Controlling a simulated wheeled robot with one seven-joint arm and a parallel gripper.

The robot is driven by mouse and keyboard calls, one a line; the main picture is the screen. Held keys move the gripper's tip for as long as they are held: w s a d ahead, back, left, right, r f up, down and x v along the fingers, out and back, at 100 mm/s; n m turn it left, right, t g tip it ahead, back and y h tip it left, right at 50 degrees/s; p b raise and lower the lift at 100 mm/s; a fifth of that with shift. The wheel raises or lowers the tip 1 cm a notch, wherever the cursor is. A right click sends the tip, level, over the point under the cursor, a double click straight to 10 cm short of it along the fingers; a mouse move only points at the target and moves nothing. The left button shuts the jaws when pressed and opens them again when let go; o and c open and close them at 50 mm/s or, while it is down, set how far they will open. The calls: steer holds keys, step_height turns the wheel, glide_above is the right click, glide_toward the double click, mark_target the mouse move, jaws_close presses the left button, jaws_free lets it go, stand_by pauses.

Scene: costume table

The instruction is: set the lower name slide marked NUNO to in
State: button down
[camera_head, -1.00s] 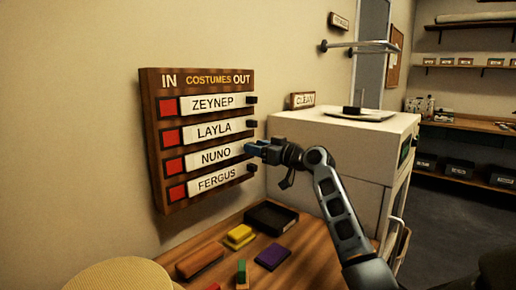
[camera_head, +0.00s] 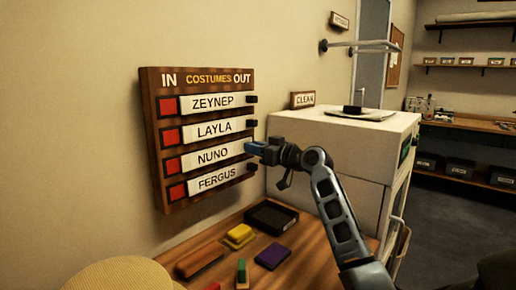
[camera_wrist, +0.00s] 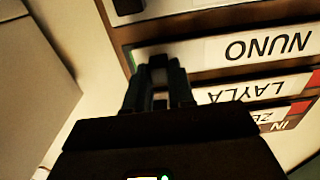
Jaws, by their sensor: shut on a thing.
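The wooden name board (camera_head: 150,120) hangs on the wall, headed IN at left, COSTUMES, and OUT at right. The NUNO slide (camera_head: 212,157) is the third of its rows, with a red square showing at its left end. My gripper (camera_head: 252,148) is at the right end of the NUNO slide, shut on its dark knob, which the fingers mostly hide. In the wrist view, my gripper (camera_wrist: 158,68) is at the end of the NUNO slide (camera_wrist: 268,46), which appears upside down.
The ZEYNEP (camera_head: 212,102), LAYLA (camera_head: 214,128) and FERGUS (camera_head: 216,179) slides also show red at left. Their knobs are at right. A white cabinet (camera_head: 335,150) stands right of the board. A wooden table (camera_head: 325,236) with a black tray (camera_head: 272,207) lies below.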

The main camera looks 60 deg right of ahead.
mark_target(235, 148)
steer(key=shift+w+a, duration=0.2)
steer(key=shift+a, duration=0.55)
steer(key=shift+w+a, duration=0.2)
steer(key=shift+a, duration=0.6)
steer(key=shift+w+a, duration=0.2)
steer(key=shift+a, duration=0.55)
steer(key=c, duration=1)
jaws_free()
steer(key=shift+o, duration=0.2)
steer(key=b+v, duration=0.1)
steer(key=v, duration=0.7)
steer(key=shift+b, duration=0.4)
steer(key=shift+w+f, duration=0.1)
